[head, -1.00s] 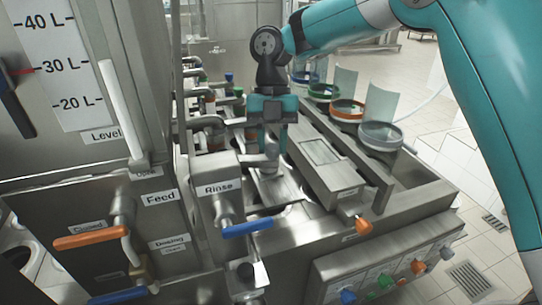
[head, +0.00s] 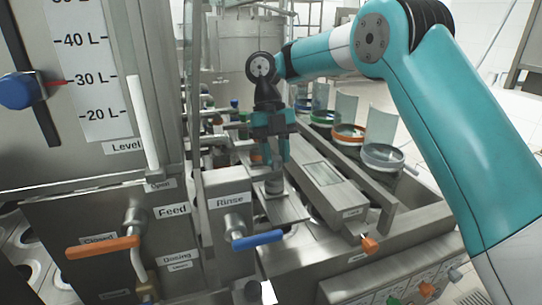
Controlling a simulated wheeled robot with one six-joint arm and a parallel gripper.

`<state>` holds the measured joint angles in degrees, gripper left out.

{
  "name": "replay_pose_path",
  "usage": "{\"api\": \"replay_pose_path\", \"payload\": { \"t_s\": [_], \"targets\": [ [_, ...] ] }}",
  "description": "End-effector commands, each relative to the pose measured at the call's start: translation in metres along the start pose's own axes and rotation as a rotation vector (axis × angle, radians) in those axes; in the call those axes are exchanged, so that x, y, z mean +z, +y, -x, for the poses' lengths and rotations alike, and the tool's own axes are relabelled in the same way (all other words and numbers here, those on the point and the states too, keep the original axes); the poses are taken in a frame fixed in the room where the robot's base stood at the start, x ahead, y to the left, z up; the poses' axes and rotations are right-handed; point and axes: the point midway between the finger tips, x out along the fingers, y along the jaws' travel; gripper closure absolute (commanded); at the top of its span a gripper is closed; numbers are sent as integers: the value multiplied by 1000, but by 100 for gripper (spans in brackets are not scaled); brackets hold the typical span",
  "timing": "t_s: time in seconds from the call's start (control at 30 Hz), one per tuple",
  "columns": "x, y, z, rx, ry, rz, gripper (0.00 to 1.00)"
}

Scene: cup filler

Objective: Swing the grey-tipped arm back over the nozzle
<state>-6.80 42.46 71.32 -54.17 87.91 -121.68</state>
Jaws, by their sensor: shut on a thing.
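My gripper (head: 274,160) points down over the filler bench, behind the Rinse box. Its dark and teal fingers are shut on a small grey upright tip (head: 274,186), which appears to be the end of the grey-tipped arm. The tip stands over a flat metal plate (head: 288,212). The rest of this arm is hard to make out behind my fingers and the metal parts. I cannot pick out the nozzle with certainty.
The Rinse box (head: 229,222) with its blue lever (head: 258,240) stands in front of my gripper, to the left. A long metal box (head: 325,178) lies to the right. Ring-shaped holders, orange (head: 348,133) and grey (head: 383,157), stand farther right. The tall level panel (head: 90,75) walls the left.

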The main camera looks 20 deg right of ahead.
Motion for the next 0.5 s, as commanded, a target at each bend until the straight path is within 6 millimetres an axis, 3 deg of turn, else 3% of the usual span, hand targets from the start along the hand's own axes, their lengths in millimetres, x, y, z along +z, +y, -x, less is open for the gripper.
{"api": "replay_pose_path", "payload": {
  "t_s": [0.4, 0.43, 0.5],
  "targets": [
    [1, -2, 2, 1, -7, 2, 100],
    [1, -2, 2, 1, -7, 1, 67],
    [1, -2, 2, 1, -7, 1, 51]
  ]
}}
